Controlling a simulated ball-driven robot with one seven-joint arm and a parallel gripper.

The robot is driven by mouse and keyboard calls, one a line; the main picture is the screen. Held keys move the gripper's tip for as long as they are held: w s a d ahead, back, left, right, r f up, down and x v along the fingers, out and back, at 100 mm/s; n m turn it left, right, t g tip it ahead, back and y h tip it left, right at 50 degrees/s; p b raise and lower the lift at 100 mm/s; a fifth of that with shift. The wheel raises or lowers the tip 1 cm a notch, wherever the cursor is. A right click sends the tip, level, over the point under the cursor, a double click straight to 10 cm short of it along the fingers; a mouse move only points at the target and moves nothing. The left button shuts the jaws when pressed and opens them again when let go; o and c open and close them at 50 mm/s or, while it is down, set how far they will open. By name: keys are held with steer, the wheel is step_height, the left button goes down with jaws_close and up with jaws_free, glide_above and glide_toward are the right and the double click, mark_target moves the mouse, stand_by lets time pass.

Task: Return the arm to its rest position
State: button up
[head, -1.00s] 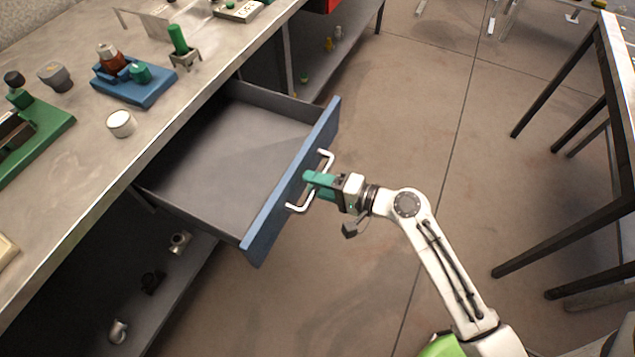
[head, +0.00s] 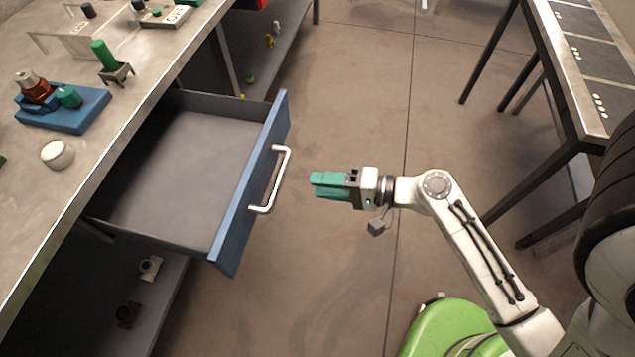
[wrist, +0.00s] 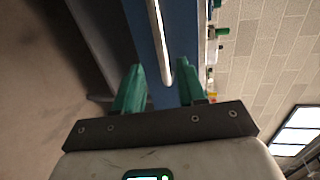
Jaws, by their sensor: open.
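My gripper (head: 318,186) has green fingers and is open and empty. In the head view it hangs over the floor to the right of the drawer handle, with a clear gap between them. The white bar handle (head: 275,180) is on the blue drawer front (head: 240,215). The drawer (head: 170,165) is pulled out and its grey inside is empty. In the wrist view the gripper's two fingers (wrist: 160,90) stand apart, with the handle (wrist: 158,40) and blue front ahead of them.
A metal workbench (head: 60,210) on the left carries a blue fixture (head: 75,118), a white knob (head: 57,154) and a green-handled part (head: 103,53). A dark-legged table (head: 560,155) stands at the right. The floor (head: 370,100) between is clear.

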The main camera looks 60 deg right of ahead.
stand_by(0.5)
steer(key=s+a+f+n+g+y+p, duration=0.1)
steer(key=s+a+f+n+g, duration=0.1)
steer(key=a+f+n+g, duration=0.45)
steer(key=s+d+r+n+g+h+p, duration=0.1)
steer(key=s+n+g+h, duration=0.5)
steer(key=n+g, duration=0.1)
steer(key=shift+s+d+r+n+p, duration=0.15)
steer(key=shift+s+r+n+p, duration=0.1)
steer(key=shift+s+n+p, duration=0.1)
